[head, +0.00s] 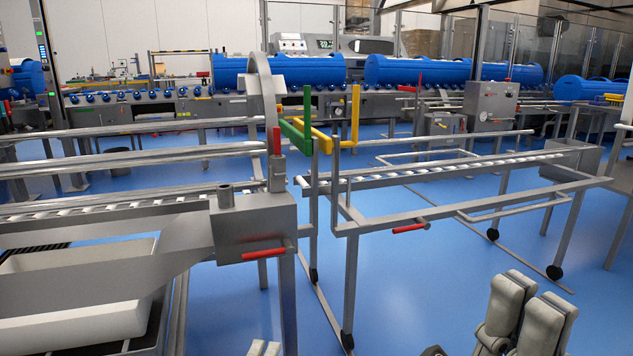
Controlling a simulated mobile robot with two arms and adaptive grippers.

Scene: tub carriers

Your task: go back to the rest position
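My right gripper (525,309) shows at the bottom right, its grey fingers pointing up over the blue floor. No object shows between the fingers, and the angle hides how far apart they are. Only the tips of my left gripper (264,348) show at the bottom edge, left of the middle. The rest of it is out of frame, and I cannot tell whether it is open or shut. Neither gripper visibly touches anything.
A metal roller frame on wheels (387,227) stands ahead. At left are a steel conveyor with a box (254,228) and a pale tub (75,319). Blue drums (418,72) line the back. Blue floor (440,290) lies open at centre right.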

